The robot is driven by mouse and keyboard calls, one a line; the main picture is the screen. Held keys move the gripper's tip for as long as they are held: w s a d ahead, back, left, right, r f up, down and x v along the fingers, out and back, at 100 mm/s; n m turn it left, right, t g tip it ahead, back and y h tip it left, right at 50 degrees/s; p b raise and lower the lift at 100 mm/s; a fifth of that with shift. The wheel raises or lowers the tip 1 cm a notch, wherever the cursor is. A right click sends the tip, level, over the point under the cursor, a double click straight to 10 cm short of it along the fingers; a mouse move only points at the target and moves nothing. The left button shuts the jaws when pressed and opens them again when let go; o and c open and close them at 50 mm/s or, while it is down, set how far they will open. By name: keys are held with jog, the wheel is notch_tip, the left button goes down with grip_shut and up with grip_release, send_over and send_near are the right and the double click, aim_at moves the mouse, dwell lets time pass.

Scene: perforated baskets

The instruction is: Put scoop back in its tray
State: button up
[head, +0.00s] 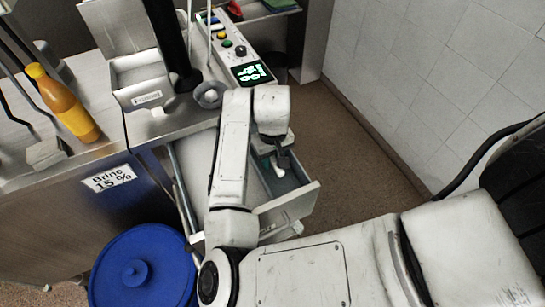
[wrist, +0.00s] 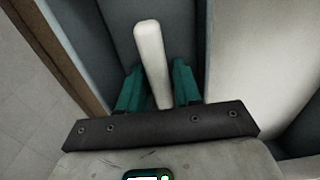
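My gripper (head: 278,158) points down into an open drawer with a pale front (head: 288,208) and a grey-blue inside. In the wrist view a white rod-like handle (wrist: 150,50), which looks like the scoop's, stands between the two teal fingers of my gripper (wrist: 158,82). The fingers are apart, with a narrow gap showing between the handle and the right finger. A small white part (head: 278,172) also shows under my gripper in the head view. The rest of the scoop is hidden. I cannot tell which container is its tray.
A metal counter (head: 30,175) stands at the left with an orange bottle (head: 65,105) and a white open bin (head: 140,80). A control panel with a green display (head: 252,72) is behind the drawer. A blue lidded barrel (head: 145,275) stands below. The brown floor at right is clear.

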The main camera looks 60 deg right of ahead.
aim_at(273, 158)
jog(key=shift+o, duration=1.4)
notch_tip(273, 158, up, 12)
jog(key=shift+r, duration=0.2)
